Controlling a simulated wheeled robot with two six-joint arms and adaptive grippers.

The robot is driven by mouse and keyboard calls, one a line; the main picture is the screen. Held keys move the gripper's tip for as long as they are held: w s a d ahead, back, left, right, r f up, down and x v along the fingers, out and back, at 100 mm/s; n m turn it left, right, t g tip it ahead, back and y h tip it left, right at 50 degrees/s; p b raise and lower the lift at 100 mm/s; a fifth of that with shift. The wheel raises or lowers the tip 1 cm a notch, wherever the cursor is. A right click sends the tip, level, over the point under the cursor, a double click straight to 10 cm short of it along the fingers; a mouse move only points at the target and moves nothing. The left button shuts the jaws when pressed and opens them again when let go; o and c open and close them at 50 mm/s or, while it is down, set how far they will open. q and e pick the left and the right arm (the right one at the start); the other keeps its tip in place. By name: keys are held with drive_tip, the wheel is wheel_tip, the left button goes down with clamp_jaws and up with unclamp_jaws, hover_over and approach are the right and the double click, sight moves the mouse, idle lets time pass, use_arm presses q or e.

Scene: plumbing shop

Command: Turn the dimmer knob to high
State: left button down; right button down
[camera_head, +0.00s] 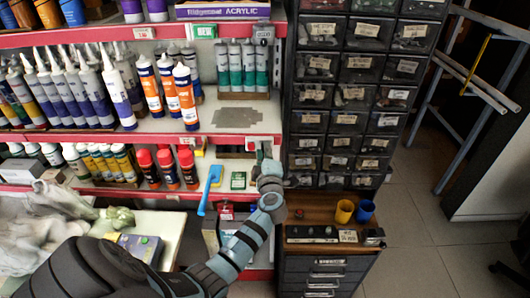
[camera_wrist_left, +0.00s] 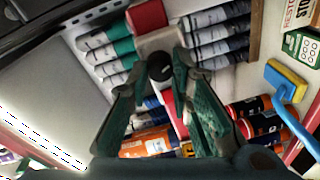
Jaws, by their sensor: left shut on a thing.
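The dimmer knob (camera_wrist_left: 160,67) is a dark round knob on a pale grey plate (camera_wrist_left: 160,42) in the left wrist view. The fingertips of my left gripper (camera_wrist_left: 156,72) are on either side of the knob and closed on it. The knob itself is hidden there by the gripper. No high or low marking can be read. My right gripper is in neither view.
Shelves with bottles and sealant tubes (camera_head: 95,85) fill the left. A blue brush (camera_head: 209,188) and a small green box (camera_head: 238,180) are near the gripper. A drawer cabinet (camera_head: 350,100) stands right of it. Yellow and blue cups (camera_head: 344,211) stand on a wooden top.

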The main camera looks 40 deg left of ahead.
use_arm(q)
drive_tip(key=m, duration=0.5)
drive_tip(key=shift+f+y, duration=0.1)
drive_tip(key=shift+y, duration=0.3)
idle(0.4)
drive_tip(key=c, duration=1.4)
unclamp_jaws()
drive_tip(key=shift+d, duration=0.1)
drive_tip(key=v, duration=1.2)
drive_tip(key=shift+w, duration=0.1)
